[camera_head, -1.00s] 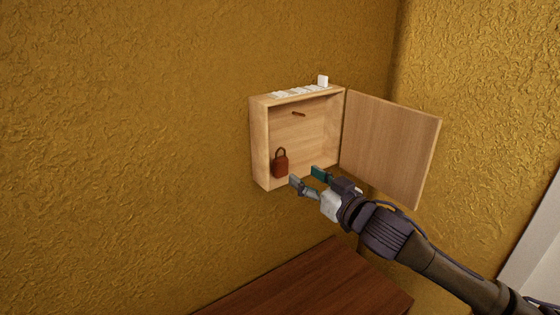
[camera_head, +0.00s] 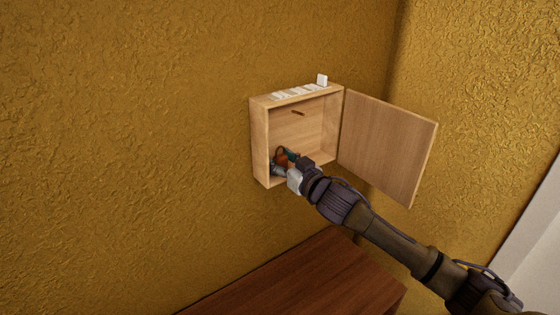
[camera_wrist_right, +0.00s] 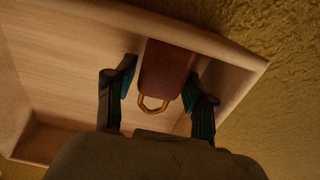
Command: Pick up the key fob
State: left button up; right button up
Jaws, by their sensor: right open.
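The key fob (camera_head: 282,158) is reddish brown with a ring and sits in the lower left corner of an open wooden wall cabinet (camera_head: 259,143). My right gripper (camera_head: 284,163) reaches into the cabinet and partly hides the fob. In the right wrist view, the fob (camera_wrist_right: 165,72) lies between the two open fingers of my right gripper (camera_wrist_right: 158,85), its brass-coloured ring (camera_wrist_right: 154,106) toward the wrist. The right finger is very close to the fob, and a gap shows at the left finger. Whether either finger touches it, I cannot tell. My left gripper is not in view.
The cabinet door (camera_head: 388,147) stands open to the right. A small peg (camera_head: 298,113) is on the cabinet's back wall. White pieces (camera_head: 300,92) lie on the cabinet's top. A dark wooden furniture top (camera_head: 310,278) is below. The textured wall is bare at the left.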

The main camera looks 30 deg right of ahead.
jog(key=c, duration=0.8)
